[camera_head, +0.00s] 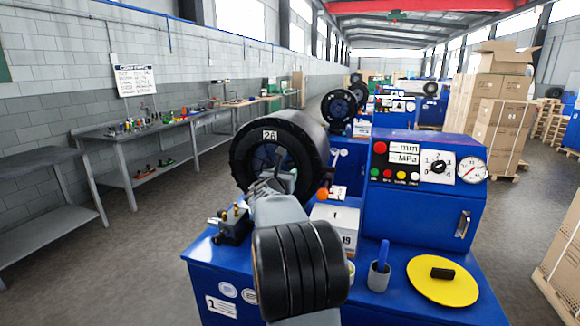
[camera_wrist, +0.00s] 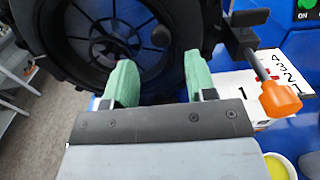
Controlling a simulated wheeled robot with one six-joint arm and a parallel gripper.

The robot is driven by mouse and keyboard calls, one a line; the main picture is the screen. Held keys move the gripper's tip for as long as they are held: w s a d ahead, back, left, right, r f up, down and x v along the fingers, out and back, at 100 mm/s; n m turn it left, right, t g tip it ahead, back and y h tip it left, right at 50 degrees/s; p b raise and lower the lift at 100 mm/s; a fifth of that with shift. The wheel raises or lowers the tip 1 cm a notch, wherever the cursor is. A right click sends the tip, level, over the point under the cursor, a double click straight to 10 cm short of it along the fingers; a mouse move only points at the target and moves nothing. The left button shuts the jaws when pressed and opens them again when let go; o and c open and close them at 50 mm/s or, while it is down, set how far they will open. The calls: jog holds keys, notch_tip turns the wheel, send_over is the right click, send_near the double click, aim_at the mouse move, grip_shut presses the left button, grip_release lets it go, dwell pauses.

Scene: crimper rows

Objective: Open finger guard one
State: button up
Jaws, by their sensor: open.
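The nearest blue crimper, marked 1, has a large black ring head labelled 26 (camera_head: 285,140). A round black spoked guard (camera_wrist: 85,45) covers its opening, with a small dark round knob (camera_wrist: 160,37) on it; I take this as finger guard one. In the head view the guard (camera_head: 262,157) is partly hidden by my arm. My gripper (camera_wrist: 160,80) has two green fingers, spread apart with nothing between them. It is in front of the guard's lower part, with the knob beyond the gap. I cannot tell whether the fingers touch the guard.
An orange knob on a rod (camera_wrist: 281,98) sticks out close to the right finger. A white numbered box (camera_head: 336,222), a cup with a blue tool (camera_head: 380,272) and a yellow disc (camera_head: 442,281) are on the blue top. Benches (camera_head: 150,135) line the left wall; floor between is clear.

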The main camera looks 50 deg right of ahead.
aim_at(291, 166)
jog(key=shift+p+x, duration=0.6)
jog(key=shift+x, duration=2.25)
grip_shut()
